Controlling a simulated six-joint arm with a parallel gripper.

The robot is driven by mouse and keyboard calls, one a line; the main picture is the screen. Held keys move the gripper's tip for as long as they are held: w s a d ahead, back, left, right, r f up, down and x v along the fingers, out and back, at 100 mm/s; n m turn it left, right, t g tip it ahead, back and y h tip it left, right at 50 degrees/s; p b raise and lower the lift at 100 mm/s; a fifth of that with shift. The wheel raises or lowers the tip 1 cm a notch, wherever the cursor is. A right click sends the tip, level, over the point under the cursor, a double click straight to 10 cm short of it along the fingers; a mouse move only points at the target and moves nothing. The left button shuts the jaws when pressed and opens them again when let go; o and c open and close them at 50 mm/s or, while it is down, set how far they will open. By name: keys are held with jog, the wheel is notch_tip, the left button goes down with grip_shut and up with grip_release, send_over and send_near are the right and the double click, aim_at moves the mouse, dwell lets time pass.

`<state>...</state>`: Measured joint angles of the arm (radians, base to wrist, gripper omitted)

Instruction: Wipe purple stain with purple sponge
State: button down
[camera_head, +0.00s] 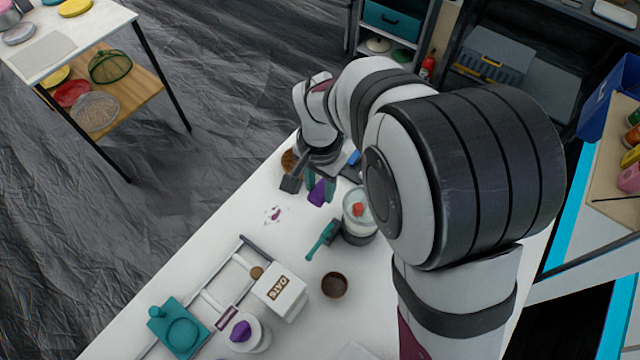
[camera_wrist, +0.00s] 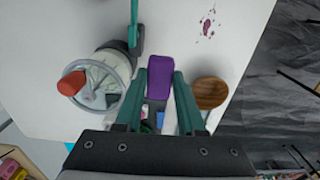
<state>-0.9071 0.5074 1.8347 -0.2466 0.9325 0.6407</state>
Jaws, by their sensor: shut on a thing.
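The purple sponge (camera_head: 317,192) is held upright between the two teal fingers of my gripper (camera_head: 317,184), over the back part of the white table. In the wrist view the sponge (camera_wrist: 161,78) sits between the fingertips of my gripper (camera_wrist: 161,74), which is shut on it. I cannot tell whether the sponge touches the tabletop. The purple stain (camera_head: 273,214) is a few small spots on the table, left of and nearer than the sponge. In the wrist view the stain (camera_wrist: 207,23) lies at the upper right, apart from the sponge and uncovered.
A glass jar with a red top (camera_head: 357,212) stands right of the sponge, beside a teal-handled item (camera_head: 321,240). A round wooden thing (camera_wrist: 210,92) is close to my right finger. A brown bowl (camera_head: 334,285) and an oats box (camera_head: 280,292) stand nearer. Table around the stain is clear.

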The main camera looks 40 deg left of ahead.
send_over(283, 205)
notch_tip(283, 205, down, 2)
jog(key=shift+s+d+f, duration=0.1)
jog(key=shift+f, duration=3.7)
jog(key=shift+s+f, duration=0.15)
jog(key=shift+s, duration=0.55)
jog(key=shift+s+f, duration=0.1)
jog(key=shift+s, duration=2.65)
jog(key=shift+w, duration=3.5)
notch_tip(283, 205, up, 8)
